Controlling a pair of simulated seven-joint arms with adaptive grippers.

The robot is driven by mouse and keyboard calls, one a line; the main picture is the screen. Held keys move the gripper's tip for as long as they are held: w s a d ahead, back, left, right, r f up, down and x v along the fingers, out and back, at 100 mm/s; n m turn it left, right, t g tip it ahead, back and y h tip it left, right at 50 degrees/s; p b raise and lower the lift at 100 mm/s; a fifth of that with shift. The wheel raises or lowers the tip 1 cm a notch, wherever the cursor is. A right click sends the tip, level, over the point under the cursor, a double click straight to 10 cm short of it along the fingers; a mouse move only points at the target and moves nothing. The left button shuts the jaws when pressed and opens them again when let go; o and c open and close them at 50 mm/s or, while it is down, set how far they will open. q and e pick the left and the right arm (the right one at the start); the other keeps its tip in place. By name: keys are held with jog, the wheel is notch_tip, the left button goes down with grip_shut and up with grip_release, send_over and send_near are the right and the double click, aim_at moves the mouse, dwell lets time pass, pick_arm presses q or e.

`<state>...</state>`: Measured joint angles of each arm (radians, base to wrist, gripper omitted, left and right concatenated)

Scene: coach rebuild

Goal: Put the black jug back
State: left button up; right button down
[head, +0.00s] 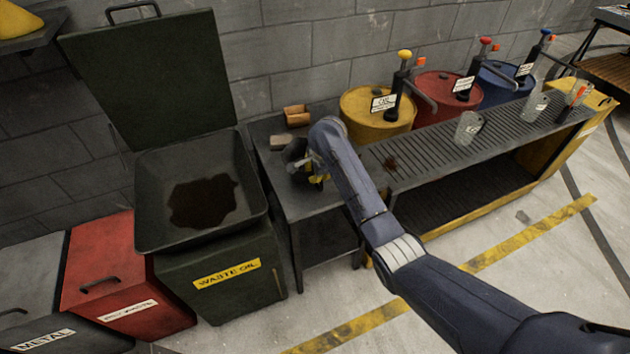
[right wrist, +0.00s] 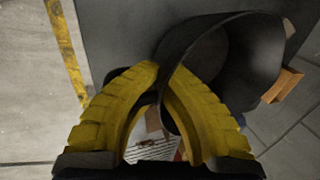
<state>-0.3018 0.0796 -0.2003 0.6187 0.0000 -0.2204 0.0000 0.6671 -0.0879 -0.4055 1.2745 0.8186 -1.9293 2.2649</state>
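The black jug (head: 295,153) is over the dark bench (head: 330,204), left of the drums, partly hidden by my right gripper. In the right wrist view the jug (right wrist: 225,60) shows its open mouth and curved wall. My right gripper (head: 318,180) has yellow fingers, which come close together in the right wrist view (right wrist: 164,72) with a dark part of the jug between them. It looks shut on the jug. Whether the jug's base touches the bench is hidden. My left gripper is not in view.
An orange-brown box (head: 297,115) and a small grey block (head: 281,142) sit behind the jug. The open waste oil bin (head: 222,270) stands left. Yellow (head: 372,105), red (head: 447,88) and blue drums (head: 500,80) stand along the wall. Clear jugs (head: 468,128) stand on the grated bench.

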jog(key=shift+f, duration=1.45)
jog(key=shift+f, duration=0.1)
jog(key=c, duration=1.6)
grip_release()
